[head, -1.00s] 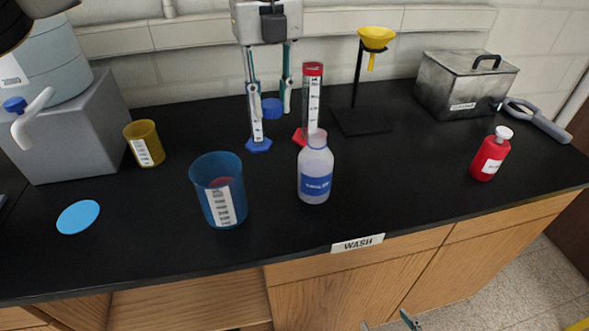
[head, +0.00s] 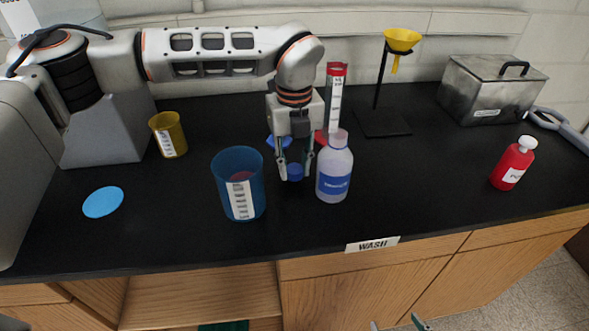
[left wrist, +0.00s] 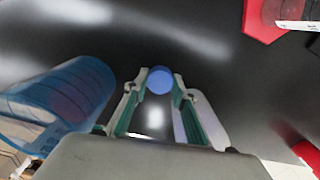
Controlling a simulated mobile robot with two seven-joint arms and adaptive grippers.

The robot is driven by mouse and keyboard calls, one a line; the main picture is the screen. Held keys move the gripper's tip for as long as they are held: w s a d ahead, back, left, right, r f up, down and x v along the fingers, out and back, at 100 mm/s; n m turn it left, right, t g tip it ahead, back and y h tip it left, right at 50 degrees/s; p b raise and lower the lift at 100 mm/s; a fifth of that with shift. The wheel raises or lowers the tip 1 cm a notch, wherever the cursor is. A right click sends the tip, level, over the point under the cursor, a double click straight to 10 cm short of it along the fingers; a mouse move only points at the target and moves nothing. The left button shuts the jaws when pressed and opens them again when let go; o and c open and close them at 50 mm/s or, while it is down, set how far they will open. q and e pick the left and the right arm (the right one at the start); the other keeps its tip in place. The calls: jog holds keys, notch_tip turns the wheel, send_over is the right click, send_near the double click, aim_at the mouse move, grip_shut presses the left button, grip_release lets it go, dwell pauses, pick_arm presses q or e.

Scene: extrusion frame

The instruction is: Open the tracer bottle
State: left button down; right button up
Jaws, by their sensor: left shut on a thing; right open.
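A translucent pale bottle (head: 334,168) with a blue label stands upright on the black counter. Its label is too small to read; its pinkish neck carries no blue cap. My left gripper (head: 294,172) points down just left of it, shut on a small round blue cap (head: 295,173). The cap also shows between the fingertips in the left wrist view (left wrist: 159,80). I cannot tell whether the cap touches the counter. My right gripper (head: 398,324) shows only its fingertips at the bottom edge of the head view, apart and empty, in front of the cabinets.
A blue beaker (head: 239,184) stands close left of my left gripper. A red-topped cylinder (head: 334,95) is behind the bottle. A red bottle (head: 513,163), a metal box (head: 490,88) and a funnel stand (head: 382,122) are to the right. The counter's front edge has a WASH label (head: 372,244).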

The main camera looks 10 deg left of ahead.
aim_at(295, 169)
pick_arm(q)
jog(key=shift+f, duration=0.85)
jog(key=shift+f, duration=0.2)
jog(key=c, duration=1.6)
grip_release()
jog(key=shift+c, duration=0.2)
jog(key=shift+r, duration=0.1)
notch_tip(295, 169, up, 12)
jog(key=b, duration=0.1)
